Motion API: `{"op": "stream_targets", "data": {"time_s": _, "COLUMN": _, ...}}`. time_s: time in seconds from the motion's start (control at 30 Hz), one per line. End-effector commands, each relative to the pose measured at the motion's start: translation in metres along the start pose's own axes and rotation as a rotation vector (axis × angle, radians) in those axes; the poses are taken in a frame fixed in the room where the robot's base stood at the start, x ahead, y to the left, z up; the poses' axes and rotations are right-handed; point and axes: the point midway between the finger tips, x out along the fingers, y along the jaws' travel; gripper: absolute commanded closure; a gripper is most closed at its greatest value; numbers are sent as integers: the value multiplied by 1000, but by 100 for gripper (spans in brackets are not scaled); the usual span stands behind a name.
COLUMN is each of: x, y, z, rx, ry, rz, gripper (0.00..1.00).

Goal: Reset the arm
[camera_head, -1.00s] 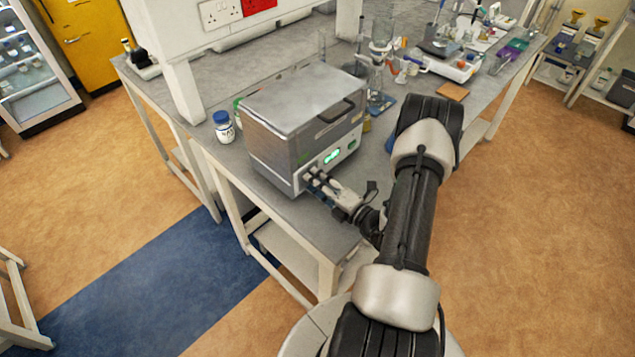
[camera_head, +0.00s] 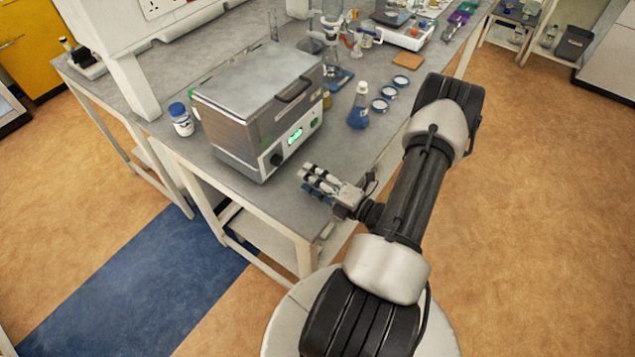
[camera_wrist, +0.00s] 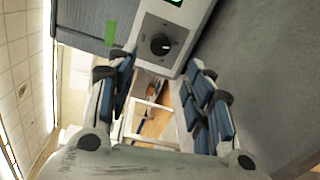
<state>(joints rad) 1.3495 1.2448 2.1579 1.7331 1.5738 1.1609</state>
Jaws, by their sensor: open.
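My gripper (camera_head: 316,181) is over the bench edge in the head view, just in front of the grey metal box unit (camera_head: 258,108) with a lit green display. In the wrist view the gripper (camera_wrist: 164,100) has its blue-padded fingers spread apart, with nothing between them. The unit's dark knob (camera_wrist: 161,44) and front panel show beyond the fingertips, apart from them. My arm reaches in from the right side of the head view, bent at the elbow.
A flask of blue liquid (camera_head: 358,108) stands right of the unit, beside several small round dishes (camera_head: 379,105). A blue-capped jar (camera_head: 181,120) stands at its left. Glassware (camera_head: 331,40) crowds the bench behind. The orange floor (camera_head: 540,200) at right is clear.

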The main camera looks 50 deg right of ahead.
Motion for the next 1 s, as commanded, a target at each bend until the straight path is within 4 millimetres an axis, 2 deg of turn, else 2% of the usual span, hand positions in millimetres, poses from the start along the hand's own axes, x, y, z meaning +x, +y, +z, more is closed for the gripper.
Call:
{"op": "stream_targets", "data": {"time_s": 0.1, "x": -15, "y": 0, "z": 1, "rx": 0, "ry": -2, "rz": -1, "gripper": 53}}
{"op": "stream_targets", "data": {"time_s": 0.23, "x": -21, "y": 0, "z": 0, "rx": -1, "ry": 0, "rz": 0, "gripper": 53}}
{"op": "stream_targets", "data": {"time_s": 0.83, "x": -21, "y": 0, "z": 0, "rx": -3, "ry": 3, "rz": 0, "gripper": 53}}
{"op": "stream_targets", "data": {"time_s": 0.93, "x": -15, "y": 11, "z": -4, "rx": -43, "ry": 45, "rz": 8, "gripper": 53}}
{"op": "stream_targets", "data": {"time_s": 1.0, "x": -4, "y": 31, "z": -12, "rx": -121, "ry": 123, "rz": 22, "gripper": 53}}
